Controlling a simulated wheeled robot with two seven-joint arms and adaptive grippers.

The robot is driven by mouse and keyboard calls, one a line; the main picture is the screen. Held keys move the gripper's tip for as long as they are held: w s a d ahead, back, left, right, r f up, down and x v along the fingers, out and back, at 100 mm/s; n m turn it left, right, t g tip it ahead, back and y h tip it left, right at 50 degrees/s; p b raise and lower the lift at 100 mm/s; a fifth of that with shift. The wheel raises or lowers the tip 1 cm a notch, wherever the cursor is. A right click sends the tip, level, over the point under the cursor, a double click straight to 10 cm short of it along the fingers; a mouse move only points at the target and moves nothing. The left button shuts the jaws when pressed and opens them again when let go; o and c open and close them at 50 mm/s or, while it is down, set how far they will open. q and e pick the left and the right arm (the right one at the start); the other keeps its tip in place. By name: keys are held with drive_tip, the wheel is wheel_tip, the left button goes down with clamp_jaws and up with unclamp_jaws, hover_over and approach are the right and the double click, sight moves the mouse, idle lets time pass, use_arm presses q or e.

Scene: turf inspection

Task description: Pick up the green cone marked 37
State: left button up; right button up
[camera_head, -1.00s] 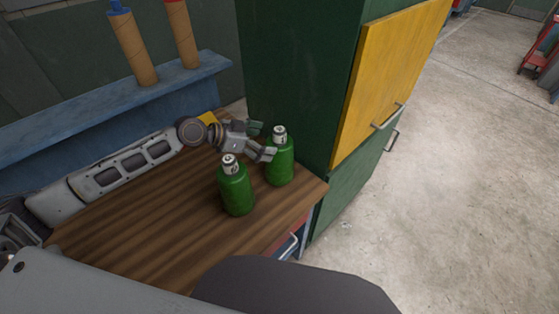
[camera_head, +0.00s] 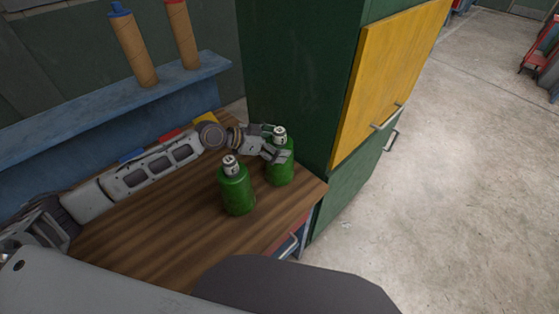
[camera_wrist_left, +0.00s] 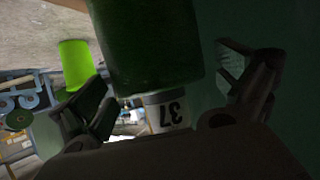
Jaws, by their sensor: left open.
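I see no plain cone; two green bottle-shaped things with pale necks stand upright on a wooden top. The one marked 37 (camera_wrist_left: 167,112) hangs large and upside down in the left wrist view, its number on the neck between my fingers. It appears to be the right-hand green bottle (camera_head: 281,174) in the head view. The other green bottle (camera_head: 237,193) stands nearer, to its left; its mark is unreadable. My left gripper (camera_head: 277,143) is open, its fingers on either side of the right-hand bottle's neck. Contact cannot be told. My right gripper is not in view.
The wooden top (camera_head: 150,235) is clear at front left. A green cabinet with a yellow door (camera_head: 390,75) rises close behind the right-hand bottle. Two brown rolls (camera_head: 134,50) stand on a blue ledge (camera_head: 100,112) at the back. Open floor lies right.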

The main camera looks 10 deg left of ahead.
use_arm(q)
drive_tip(key=shift+w+d+f, duration=0.15)
drive_tip(key=shift+w+d, duration=0.05)
drive_tip(key=shift+d, duration=0.1)
drive_tip(key=shift+c, duration=0.3)
drive_tip(key=c, duration=1.9)
drive_tip(key=shift+c, duration=0.2)
